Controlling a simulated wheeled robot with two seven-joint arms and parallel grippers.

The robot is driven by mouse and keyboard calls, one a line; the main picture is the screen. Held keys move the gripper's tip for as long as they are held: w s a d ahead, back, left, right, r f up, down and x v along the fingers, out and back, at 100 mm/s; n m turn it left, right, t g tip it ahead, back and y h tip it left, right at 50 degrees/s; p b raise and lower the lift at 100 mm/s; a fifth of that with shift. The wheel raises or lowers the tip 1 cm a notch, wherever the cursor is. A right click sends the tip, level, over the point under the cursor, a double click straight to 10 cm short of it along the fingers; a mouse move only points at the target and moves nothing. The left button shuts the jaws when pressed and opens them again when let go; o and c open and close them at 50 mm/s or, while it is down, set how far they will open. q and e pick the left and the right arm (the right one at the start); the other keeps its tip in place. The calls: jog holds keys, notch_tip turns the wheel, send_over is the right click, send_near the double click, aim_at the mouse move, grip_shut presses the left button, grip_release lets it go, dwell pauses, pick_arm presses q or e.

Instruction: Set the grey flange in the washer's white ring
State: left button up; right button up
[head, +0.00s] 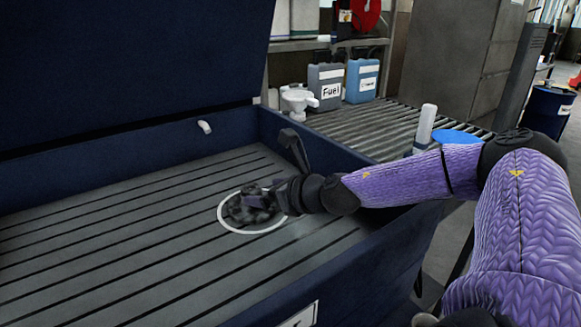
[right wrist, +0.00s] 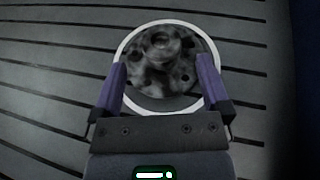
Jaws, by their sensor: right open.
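The grey flange (right wrist: 160,62) lies on the slatted washer floor inside the white ring (right wrist: 125,42); in the right wrist view it sits toward the ring's upper part, with bare floor inside the ring below it. In the head view the flange (head: 240,211) is partly hidden by my right gripper, and the white ring (head: 235,231) shows around it. My right gripper (right wrist: 162,82) is open, its two purple fingers apart at the near side of the flange; the head view shows it (head: 262,200) low over the ring. Whether the fingers touch the flange I cannot tell. My left gripper is not in view.
The washer (head: 345,268) has dark blue walls and a raised lid (head: 130,60). A small white nozzle (head: 204,127) is on its back wall. Behind stand a roller conveyor (head: 365,130), a white pump-like part (head: 298,100) and fuel cans (head: 326,88). The slatted floor left of the ring is clear.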

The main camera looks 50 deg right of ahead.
jog(key=p+v, duration=0.1)
jog(key=v, duration=0.5)
jog(key=shift+s+d+r, duration=0.1)
jog(key=shift+s+r, duration=0.15)
jog(key=shift+r, duration=0.05)
jog(key=shift+s, duration=0.35)
jog(key=shift+s+r, duration=0.1)
jog(key=shift+s, duration=0.15)
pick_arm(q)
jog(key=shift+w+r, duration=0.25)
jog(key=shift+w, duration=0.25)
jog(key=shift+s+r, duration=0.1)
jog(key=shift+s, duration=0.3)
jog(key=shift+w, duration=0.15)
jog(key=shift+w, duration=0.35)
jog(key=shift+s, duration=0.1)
